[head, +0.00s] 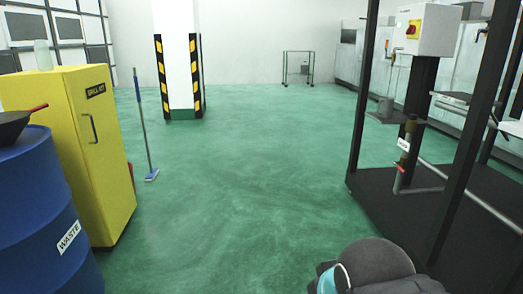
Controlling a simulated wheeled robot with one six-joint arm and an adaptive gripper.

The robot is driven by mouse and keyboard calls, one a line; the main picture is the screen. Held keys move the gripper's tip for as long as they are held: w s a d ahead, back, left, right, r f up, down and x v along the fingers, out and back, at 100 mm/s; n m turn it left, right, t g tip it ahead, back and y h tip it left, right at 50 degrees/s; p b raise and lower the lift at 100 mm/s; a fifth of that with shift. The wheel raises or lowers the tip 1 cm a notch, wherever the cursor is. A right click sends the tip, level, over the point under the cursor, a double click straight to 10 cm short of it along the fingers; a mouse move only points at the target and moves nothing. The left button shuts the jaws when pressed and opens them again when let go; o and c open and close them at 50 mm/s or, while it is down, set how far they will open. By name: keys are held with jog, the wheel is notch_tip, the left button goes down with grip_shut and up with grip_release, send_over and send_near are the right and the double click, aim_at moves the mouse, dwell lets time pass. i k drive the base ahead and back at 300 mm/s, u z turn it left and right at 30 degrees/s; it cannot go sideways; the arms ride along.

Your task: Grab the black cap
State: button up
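I cannot make out a black cap in the head view. My gripper is not in view; only a dark rounded part of my own arm with a pale blue-green band shows at the bottom, right of centre. Whether my gripper is open or shut is not shown.
A blue waste drum (50,205) with a dark funnel-like vessel (14,128) on top and a yellow cabinet (100,160) stand at left. A mop (144,130) stands beyond. A dark-framed rig (358,110) is at right. A striped pillar (180,70) stands behind. The green floor (240,190) between is clear.

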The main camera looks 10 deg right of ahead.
aim_at(412, 117)
jog(key=i, duration=3)
jog(key=z, duration=3.6)
